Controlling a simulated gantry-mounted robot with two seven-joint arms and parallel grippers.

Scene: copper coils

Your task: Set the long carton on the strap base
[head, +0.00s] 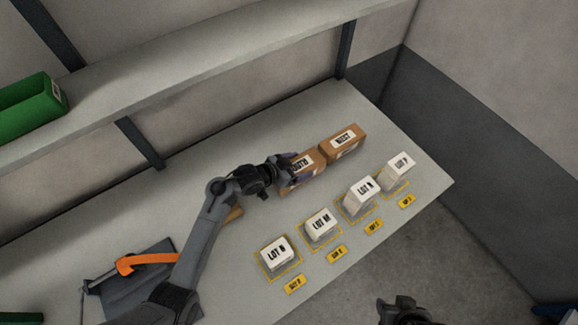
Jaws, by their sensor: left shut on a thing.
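A brown carton (311,157) with a white label that seems to read SOUTH stands at the back middle of the table. My left gripper (291,164) is shut on this carton and hides part of it. A second brown carton (342,146) labelled WEST is close to its right. I cannot tell which of them is the long carton. The likely strap base is a dark grey flat piece (135,290) with an orange strap (150,262), lying at the left; my left arm covers its right side. The dark end of my right arm shows at the bottom edge, its fingers unclear.
Several white LOT boxes (277,251) stand on yellow-outlined spots along the table's front, each with a yellow tag (294,284). A brown piece (234,215) lies partly behind my left arm. A green bin (27,108) sits on the shelf (200,70) above.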

